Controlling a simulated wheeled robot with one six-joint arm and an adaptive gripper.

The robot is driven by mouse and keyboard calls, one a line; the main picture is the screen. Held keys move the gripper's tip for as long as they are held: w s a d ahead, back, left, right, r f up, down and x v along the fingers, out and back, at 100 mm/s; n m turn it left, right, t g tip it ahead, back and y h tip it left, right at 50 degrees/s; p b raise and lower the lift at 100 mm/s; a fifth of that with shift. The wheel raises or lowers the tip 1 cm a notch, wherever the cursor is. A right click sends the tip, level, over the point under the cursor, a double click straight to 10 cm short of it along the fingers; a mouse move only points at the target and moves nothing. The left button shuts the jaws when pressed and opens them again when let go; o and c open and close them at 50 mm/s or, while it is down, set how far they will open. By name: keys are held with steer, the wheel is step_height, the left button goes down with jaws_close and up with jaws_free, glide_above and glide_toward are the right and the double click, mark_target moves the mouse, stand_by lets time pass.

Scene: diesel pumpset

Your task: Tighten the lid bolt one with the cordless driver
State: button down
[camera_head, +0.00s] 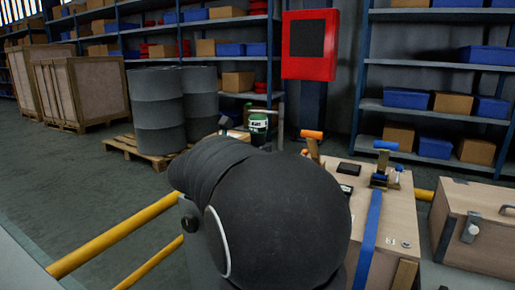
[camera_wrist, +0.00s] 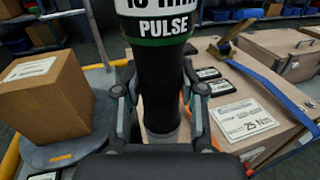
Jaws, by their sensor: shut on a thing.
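The cordless driver stands upright in the wrist view, with its black grip (camera_wrist: 158,85) and a green and white "PULSE" label; its top is cut off by the frame edge. My gripper (camera_wrist: 160,88) is shut around the black grip, one finger on each side. In the head view a small green and black body (camera_head: 258,124), which looks like the driver, shows beyond my dark arm. My arm hides the gripper there. I cannot make out lid bolt one in either view.
A wooden crate (camera_head: 336,212) with a blue strap (camera_head: 369,235) and clamps lies right of my arm. A "25 Nm" card (camera_wrist: 243,119) lies on wood. A cardboard box (camera_wrist: 43,95) sits on a grey round plate (camera_wrist: 62,153). Yellow rails (camera_head: 115,237) run at left.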

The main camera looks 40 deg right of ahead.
steer(key=shift+f, duration=0.6)
stand_by(2.6)
steer(key=shift+r, duration=0.1)
